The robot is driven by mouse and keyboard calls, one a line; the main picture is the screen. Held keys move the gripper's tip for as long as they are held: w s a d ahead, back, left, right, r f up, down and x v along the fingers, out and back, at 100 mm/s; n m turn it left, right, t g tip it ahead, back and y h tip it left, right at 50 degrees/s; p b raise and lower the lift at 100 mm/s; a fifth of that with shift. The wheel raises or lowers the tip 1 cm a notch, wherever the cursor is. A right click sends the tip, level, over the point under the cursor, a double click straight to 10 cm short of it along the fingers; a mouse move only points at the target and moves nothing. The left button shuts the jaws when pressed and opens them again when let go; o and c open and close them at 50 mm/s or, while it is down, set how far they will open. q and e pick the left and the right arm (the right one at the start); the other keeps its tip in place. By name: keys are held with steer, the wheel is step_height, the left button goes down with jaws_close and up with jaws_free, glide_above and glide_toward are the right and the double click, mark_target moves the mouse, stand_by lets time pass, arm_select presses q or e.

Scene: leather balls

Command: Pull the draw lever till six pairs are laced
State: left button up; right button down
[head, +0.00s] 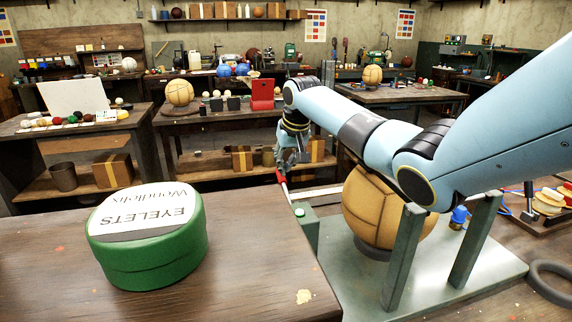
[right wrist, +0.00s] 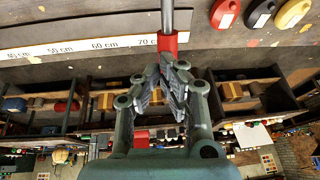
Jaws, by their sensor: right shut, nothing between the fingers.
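The draw lever shows in the right wrist view as a metal rod with a red grip (right wrist: 167,42); in the head view its red grip (head: 283,179) is small and partly hidden. My right gripper (head: 285,163) is just above that grip in the head view. In the right wrist view my right gripper (right wrist: 172,68) is shut and empty, its fingertips close to the end of the red grip; I cannot tell whether they touch. A tan panelled leather ball (head: 370,205) sits in a grey-green metal stand (head: 450,268), partly behind my right arm. My left gripper is not in view.
A green tin marked eyelets (head: 148,250) stands on the wooden bench (head: 240,285) at the left. A white measuring strip (right wrist: 80,44) lies by the lever. Three coloured pots, including a red one (right wrist: 225,13), stand right of the lever. Other workbenches fill the back.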

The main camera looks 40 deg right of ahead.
mark_target(284, 185)
steer(key=f, duration=0.1)
steer(key=w+g+b, duration=0.1)
steer(key=f+g+y+b, duration=0.1)
steer(key=shift+w+d+f, duration=0.15)
steer(key=shift+d+f, duration=0.1)
steer(key=shift+f, duration=0.1)
steer(key=shift+w+d+f+b, duration=0.2)
steer(key=shift+f+b, duration=0.75)
steer(key=shift+f, duration=0.55)
steer(key=shift+w+d+f+b, duration=0.15)
steer(key=shift+f+b, duration=0.8)
steer(key=shift+f, duration=0.55)
steer(key=shift+s+f, duration=0.1)
steer(key=shift+f, duration=0.05)
step_height(284, 185, up, 12)
steer(key=s, duration=0.2)
steer(key=shift+s, duration=0.15)
